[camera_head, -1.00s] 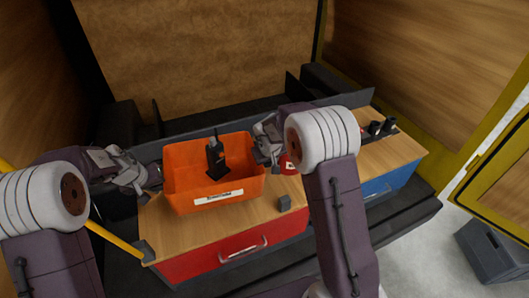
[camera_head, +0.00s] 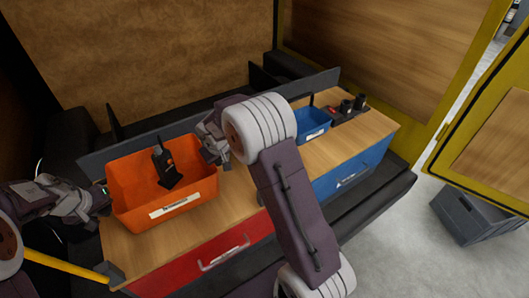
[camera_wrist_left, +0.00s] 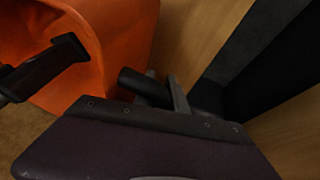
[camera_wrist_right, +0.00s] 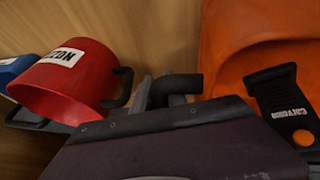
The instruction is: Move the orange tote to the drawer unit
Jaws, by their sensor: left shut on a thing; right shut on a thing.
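The orange tote (camera_head: 190,205) has a white label on its front and is over the left part of the wooden top of the drawer unit (camera_head: 240,205). I cannot tell whether its base touches that top. A black radio (camera_head: 165,165) is upright inside it. My left gripper (camera_head: 100,200) is shut on a black handle at the tote's left side; the handle also shows in the left wrist view (camera_wrist_left: 143,85). My right gripper (camera_head: 218,150) is shut on the black handle at its right side, which shows in the right wrist view (camera_wrist_right: 178,86).
A red mug-like container (camera_wrist_right: 75,82) is close beside my right gripper. A blue bin (camera_head: 313,125) and a black holder (camera_head: 345,112) stand further right on the unit. A grey crate (camera_head: 475,218) is on the floor. A yellow bar (camera_head: 65,268) crosses at lower left.

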